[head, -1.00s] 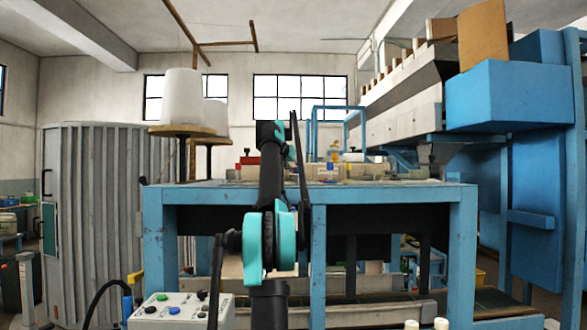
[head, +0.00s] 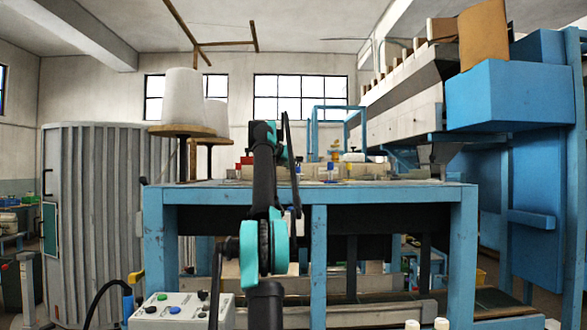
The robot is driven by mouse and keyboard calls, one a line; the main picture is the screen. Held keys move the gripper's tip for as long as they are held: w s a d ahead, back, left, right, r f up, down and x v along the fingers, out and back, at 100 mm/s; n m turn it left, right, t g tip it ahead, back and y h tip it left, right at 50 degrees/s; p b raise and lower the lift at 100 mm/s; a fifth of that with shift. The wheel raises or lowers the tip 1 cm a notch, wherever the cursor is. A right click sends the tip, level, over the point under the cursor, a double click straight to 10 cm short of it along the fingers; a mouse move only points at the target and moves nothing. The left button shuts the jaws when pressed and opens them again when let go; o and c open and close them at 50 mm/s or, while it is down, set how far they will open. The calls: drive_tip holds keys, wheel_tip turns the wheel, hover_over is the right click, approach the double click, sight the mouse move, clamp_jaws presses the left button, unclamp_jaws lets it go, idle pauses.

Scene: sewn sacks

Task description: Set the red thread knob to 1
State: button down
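A small red part (head: 247,160) shows at the back left of the blue machine table (head: 400,193), just left of my arm. It is too small and partly covered for me to tell whether it is the red thread knob, and no number can be read. Small blue and yellow parts (head: 330,170) stand on the machine top right of my arm. My black and teal arm (head: 264,190) rises in front of the table. Its end is hidden behind its own links, so my gripper cannot be made out.
White thread cones (head: 182,97) stand on round wooden stands at the left. A grey control box (head: 178,308) with coloured buttons is at the lower left. A large blue cabinet (head: 510,95) and a sloped grey machine body (head: 403,105) stand at the right.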

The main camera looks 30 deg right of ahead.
drive_tip(key=c, duration=1.3)
unclamp_jaws()
drive_tip(key=shift+c, duration=0.2)
drive_tip(key=v, duration=1.2)
